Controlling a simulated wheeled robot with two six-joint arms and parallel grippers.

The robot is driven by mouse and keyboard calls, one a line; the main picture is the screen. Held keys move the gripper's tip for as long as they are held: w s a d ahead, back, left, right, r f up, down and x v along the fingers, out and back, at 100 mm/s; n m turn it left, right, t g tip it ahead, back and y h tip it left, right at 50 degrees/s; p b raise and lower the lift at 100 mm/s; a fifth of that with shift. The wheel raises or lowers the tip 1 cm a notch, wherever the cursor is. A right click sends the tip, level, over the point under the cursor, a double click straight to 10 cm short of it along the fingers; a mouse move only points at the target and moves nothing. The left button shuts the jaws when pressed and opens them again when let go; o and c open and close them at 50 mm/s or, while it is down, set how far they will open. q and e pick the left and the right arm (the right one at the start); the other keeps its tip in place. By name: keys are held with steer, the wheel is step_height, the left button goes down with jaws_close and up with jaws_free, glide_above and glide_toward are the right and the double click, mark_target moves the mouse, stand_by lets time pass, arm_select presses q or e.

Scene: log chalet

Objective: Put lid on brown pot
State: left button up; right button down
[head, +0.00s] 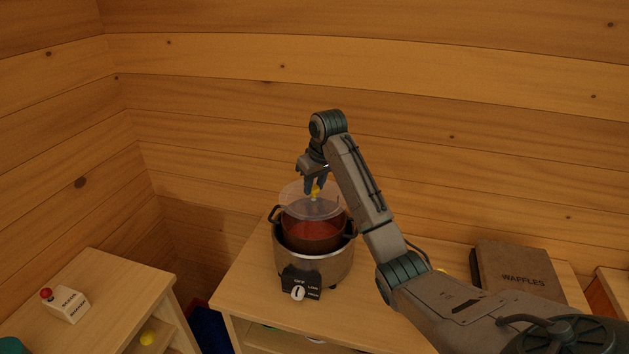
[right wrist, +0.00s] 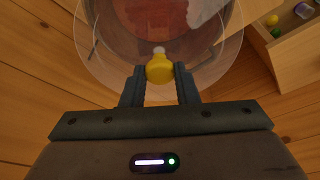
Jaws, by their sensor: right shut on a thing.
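A brown pot (head: 313,236) with reddish contents sits in a metal cooker (head: 290,262) with a black control box and dial. My right gripper (head: 315,187) is above the pot, shut on the yellow knob of a clear lid (head: 296,201). The lid is over the pot's opening, slightly tilted in the head view; whether it touches the rim I cannot tell. In the right wrist view, the gripper (right wrist: 160,88) has the yellow knob between its fingers, with the clear lid (right wrist: 100,62) beyond it. My left gripper is not in view.
The cooker stands on a wooden cabinet (head: 245,290). A brown book marked WAFFLES (head: 515,270) lies to the right behind my arm. A lower wooden unit at left holds a white box with a red button (head: 65,304). Log walls close off the back and left.

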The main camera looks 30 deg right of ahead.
mark_target(316, 198)
step_height(316, 198, down, 3)
steer(key=shift+s+a+r, duration=0.1)
steer(key=shift+s, duration=0.05)
steer(key=shift+f, duration=1.3)
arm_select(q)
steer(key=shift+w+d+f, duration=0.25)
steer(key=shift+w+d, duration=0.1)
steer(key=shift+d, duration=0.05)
arm_select(e)
steer(key=shift+f, duration=0.1)
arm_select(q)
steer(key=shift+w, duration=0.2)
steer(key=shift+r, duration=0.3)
arm_select(e)
steer(key=shift+f, duration=0.3)
steer(key=c, duration=0.6)
jaws_free()
steer(key=shift+o, duration=0.2)
